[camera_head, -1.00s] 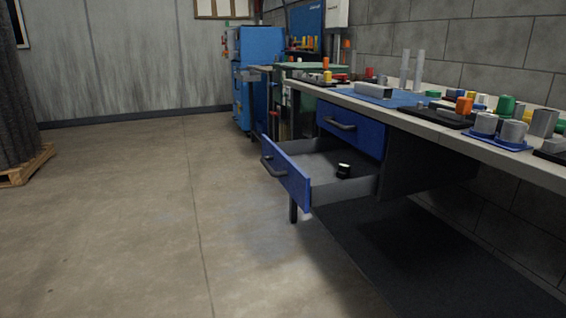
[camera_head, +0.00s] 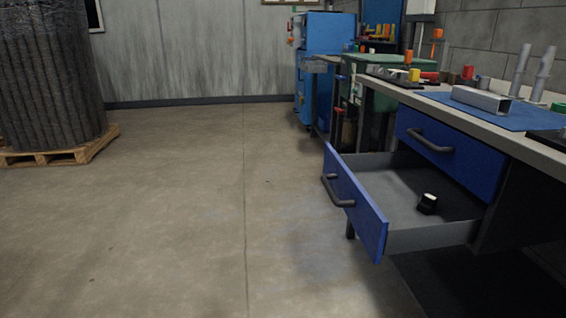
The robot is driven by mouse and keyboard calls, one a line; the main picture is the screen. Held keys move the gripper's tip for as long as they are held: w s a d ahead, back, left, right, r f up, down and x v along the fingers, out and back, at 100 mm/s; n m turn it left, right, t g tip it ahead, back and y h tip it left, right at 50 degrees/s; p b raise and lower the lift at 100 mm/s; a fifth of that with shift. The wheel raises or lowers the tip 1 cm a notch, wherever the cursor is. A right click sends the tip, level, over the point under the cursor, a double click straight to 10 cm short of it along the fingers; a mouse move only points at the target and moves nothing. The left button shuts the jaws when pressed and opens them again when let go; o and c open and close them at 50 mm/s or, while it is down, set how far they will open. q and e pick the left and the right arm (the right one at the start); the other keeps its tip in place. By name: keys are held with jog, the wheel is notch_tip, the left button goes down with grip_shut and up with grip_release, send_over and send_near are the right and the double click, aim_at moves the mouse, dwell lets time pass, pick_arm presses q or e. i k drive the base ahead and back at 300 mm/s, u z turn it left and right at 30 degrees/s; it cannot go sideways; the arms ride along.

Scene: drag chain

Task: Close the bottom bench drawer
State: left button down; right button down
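The bottom bench drawer (camera_head: 357,205) is pulled well out from the workbench at the right. Its front is blue with a dark bar handle (camera_head: 336,191), and it faces left. A small black item with a white top (camera_head: 427,203) lies inside on the grey drawer floor. Above it, the upper drawer (camera_head: 451,160) is shut. Neither of my grippers is in view.
The workbench top (camera_head: 440,104) holds a blue mat, a grey metal channel and several small parts. A blue cabinet (camera_head: 326,62) stands at the back. A dark roll on a wooden pallet (camera_head: 50,157) is at the left. The floor left of the drawer is clear.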

aim_at(380, 193)
jog(key=z, duration=0.15)
jog(key=i, duration=1)
jog(key=z, duration=0.6)
